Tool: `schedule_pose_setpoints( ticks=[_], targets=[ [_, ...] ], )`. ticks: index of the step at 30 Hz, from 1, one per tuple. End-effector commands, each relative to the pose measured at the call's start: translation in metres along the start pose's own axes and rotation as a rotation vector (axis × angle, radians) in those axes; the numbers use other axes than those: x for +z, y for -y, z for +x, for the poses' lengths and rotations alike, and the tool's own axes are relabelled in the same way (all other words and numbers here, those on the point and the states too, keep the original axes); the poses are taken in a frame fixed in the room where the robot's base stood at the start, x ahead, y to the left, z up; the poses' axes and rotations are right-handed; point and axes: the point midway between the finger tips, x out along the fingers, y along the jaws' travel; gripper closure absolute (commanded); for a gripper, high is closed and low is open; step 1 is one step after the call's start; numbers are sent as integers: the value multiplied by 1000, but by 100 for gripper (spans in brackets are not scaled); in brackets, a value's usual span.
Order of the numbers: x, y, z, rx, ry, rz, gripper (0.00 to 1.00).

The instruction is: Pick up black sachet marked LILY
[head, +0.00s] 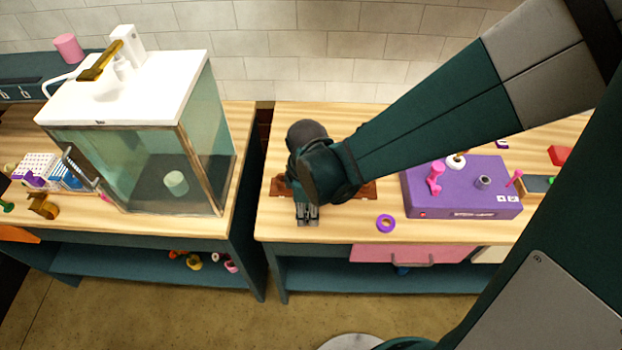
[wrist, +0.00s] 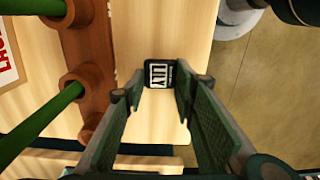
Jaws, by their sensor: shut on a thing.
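The black sachet marked LILY (wrist: 165,75) shows in the wrist view between the tips of my gripper (wrist: 160,88), its white label facing the camera. My gripper's fingers are shut on it. The pale wooden counter shows around and below the sachet; I cannot tell whether it touches the wood. In the head view my gripper (head: 307,214) points down over the counter near its front edge, and the sachet is not discernible there.
A brown wooden rack (wrist: 88,50) with green rods stands left of my gripper in the wrist view. A purple box (head: 461,188) and purple ring (head: 386,223) sit to the right on the counter. A glass tank (head: 150,150) stands on the left counter, across a gap.

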Motion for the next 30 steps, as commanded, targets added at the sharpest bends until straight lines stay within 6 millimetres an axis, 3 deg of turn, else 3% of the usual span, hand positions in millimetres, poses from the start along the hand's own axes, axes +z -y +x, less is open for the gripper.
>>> schedule_pose_setpoints(
  ticks=[14,30],
  targets=[
    [0,0,-11,0,0,0,79],
    [0,0,-71,0,0,0,79]
  ],
)
